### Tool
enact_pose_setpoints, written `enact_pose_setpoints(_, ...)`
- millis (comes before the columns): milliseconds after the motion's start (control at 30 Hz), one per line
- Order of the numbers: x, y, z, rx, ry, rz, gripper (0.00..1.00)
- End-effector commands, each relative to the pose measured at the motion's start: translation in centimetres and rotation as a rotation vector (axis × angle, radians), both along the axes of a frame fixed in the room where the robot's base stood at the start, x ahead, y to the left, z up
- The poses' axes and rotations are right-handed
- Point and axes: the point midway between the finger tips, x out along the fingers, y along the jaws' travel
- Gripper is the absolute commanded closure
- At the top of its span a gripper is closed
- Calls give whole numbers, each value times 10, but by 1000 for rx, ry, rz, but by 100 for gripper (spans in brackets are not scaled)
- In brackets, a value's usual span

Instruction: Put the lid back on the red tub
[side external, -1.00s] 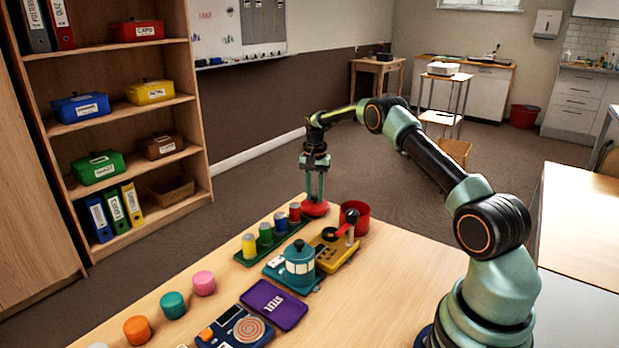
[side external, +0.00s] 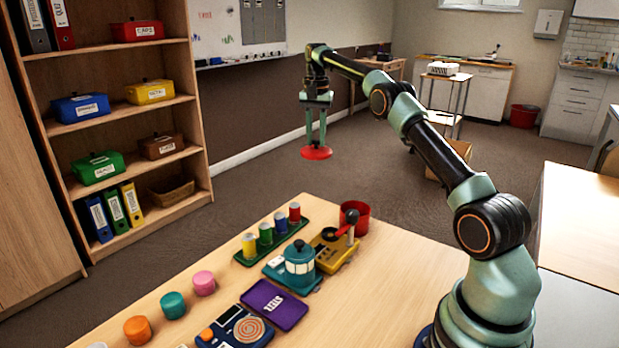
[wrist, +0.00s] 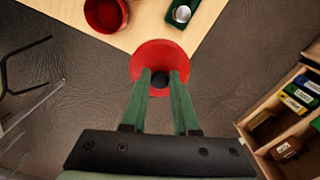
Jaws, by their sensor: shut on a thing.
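My gripper (side external: 316,142) is shut on the dark knob of the red lid (side external: 316,153) and holds it level in the air, above and beyond the far end of the table. In the wrist view the lid (wrist: 160,58) sits between the fingertips of my gripper (wrist: 160,80), with the table corner behind it. The red tub (side external: 361,222) stands open on the table's far end, below and to the right of the lid. The tub also shows at the top of the wrist view (wrist: 104,14), apart from the lid.
Next to the tub stand a yellow device (side external: 333,252) with a dark knobbed lever, a green tray (side external: 272,241) with several coloured cylinders, and a teal pot (side external: 299,262). A purple case (side external: 274,304) and coloured round blocks lie nearer. A bookshelf (side external: 205,130) stands at left.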

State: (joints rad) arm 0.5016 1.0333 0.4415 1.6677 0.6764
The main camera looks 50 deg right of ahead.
Motion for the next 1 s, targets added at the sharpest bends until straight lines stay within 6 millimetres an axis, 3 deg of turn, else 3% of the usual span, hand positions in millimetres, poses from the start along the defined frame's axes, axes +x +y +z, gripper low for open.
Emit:
enact_pose_setpoints(267,-21,-9,-8,1,1,-1,100)
enact_pose_setpoints(533,-57,-11,-24,-1,-1,-2,100)
enact_pose_setpoints(1000,-128,5,-55,-1,-3,0,100)
